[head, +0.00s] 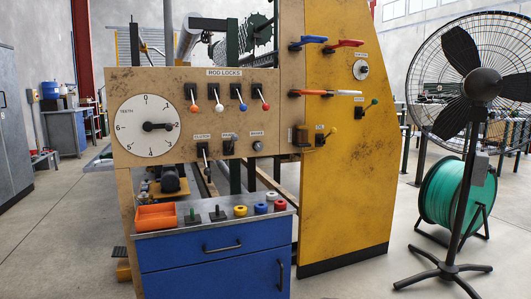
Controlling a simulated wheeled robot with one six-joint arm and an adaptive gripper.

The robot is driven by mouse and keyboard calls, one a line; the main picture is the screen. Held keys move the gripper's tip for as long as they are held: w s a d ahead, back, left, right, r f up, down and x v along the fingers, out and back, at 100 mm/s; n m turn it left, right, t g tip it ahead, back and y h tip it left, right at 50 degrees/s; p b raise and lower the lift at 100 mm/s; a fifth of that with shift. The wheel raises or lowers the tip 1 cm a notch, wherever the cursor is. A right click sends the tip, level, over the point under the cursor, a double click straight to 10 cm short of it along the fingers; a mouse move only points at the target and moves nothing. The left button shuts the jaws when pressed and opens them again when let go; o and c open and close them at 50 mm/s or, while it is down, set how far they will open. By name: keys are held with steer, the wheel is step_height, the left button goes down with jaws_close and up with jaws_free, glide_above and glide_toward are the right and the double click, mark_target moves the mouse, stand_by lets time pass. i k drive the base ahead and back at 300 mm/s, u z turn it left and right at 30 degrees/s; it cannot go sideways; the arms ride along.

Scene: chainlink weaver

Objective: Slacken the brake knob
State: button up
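The brake knob (257,146) is a small round grey knob at the lower right of the tan control panel (190,90). A small label (257,134) sits just above it and seems to read BRAKE. The knob is too small here to tell how tight it is. My gripper is not in this view.
Left of the knob are a small lever (229,146) and the clutch lever (203,152). Rod lock levers (239,95) are above, and a dial (147,126) is at left. A blue cabinet (215,255) stands below. A fan (480,85) stands at right. The left floor is clear.

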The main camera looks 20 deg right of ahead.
mark_target(258, 146)
steer(key=u, duration=0.2)
steer(key=i, duration=0.9)
steer(key=z, duration=0.75)
